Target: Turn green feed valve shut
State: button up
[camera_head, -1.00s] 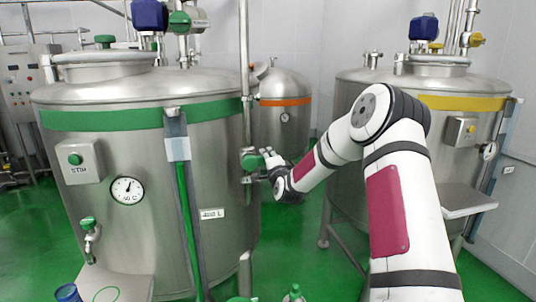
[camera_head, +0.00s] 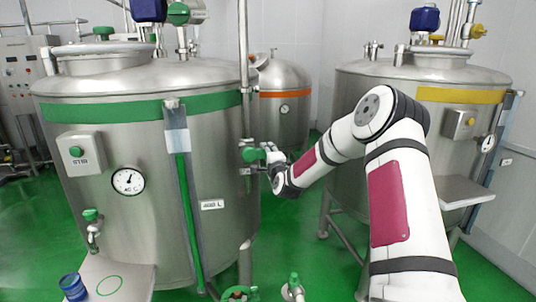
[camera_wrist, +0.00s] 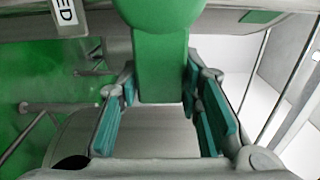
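The green feed valve handle (camera_head: 250,155) is on the vertical pipe at the right side of the green-banded tank (camera_head: 130,215). My gripper (camera_head: 268,156) is at the handle, coming from the right. In the wrist view, the green handle (camera_wrist: 161,60) reaches down between the two teal-padded fingers of my gripper (camera_wrist: 160,105). The fingers stand apart on either side of it; a narrow gap shows on the left, and contact on the right cannot be told. The valve body behind the handle is partly hidden.
A yellow-banded tank (camera_head: 350,110) stands at the right, and a smaller orange-banded tank (camera_head: 284,122) behind. A grey shelf (camera_head: 135,282) with a blue cup (camera_head: 72,287) is at the lower left. Green floor (camera_head: 310,250) is open between the tanks.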

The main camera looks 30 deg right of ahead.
jog(key=shift+o, duration=1.4)
jog(key=shift+s, duration=0.1)
jog(key=v, duration=1.2)
